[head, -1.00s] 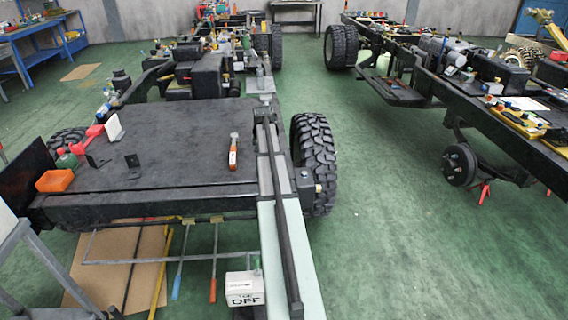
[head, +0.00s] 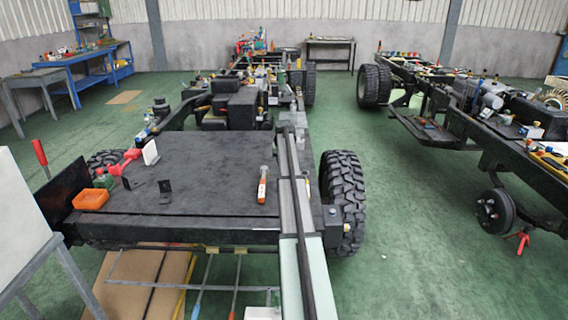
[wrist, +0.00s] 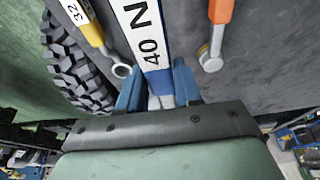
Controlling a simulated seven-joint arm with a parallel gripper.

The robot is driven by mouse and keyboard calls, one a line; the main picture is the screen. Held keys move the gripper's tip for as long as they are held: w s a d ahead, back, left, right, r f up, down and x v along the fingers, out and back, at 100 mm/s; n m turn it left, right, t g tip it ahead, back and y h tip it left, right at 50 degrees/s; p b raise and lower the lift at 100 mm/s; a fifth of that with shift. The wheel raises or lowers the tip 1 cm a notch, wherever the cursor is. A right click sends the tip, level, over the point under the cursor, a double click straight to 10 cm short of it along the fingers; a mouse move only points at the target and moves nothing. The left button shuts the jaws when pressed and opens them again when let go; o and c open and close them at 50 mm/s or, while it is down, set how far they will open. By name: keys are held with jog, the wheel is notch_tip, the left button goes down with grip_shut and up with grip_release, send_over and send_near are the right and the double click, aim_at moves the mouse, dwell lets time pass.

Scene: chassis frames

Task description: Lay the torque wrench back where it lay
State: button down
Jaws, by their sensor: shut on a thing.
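In the wrist view my gripper (wrist: 158,88) has its blue fingers shut on a long tool with a blue edge and a white label reading "40 N". I take this tool to be the torque wrench (wrist: 148,40); its far end runs out of the top of the picture. An orange-handled tool (wrist: 212,48) is at its right in the wrist view, apart from it. In the head view an orange-handled tool (head: 263,186) lies on the black deck (head: 205,172). I cannot make out my gripper or the held wrench in the head view.
A yellow-handled ring tool (wrist: 102,44) labelled "32" is at the held wrench's left. A tyre (wrist: 75,62) is beyond it; a tyre (head: 343,195) stands right of the deck. An orange bin (head: 91,199) is at the deck's left. Green floor lies open between the two chassis.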

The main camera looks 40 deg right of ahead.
jog(key=shift+f, duration=4.65)
jog(key=c, duration=0.7)
grip_release()
jog(key=shift+f, duration=0.1)
jog(key=shift+r, duration=0.2)
jog(key=shift+r, duration=3.35)
jog(key=shift+a, duration=0.1)
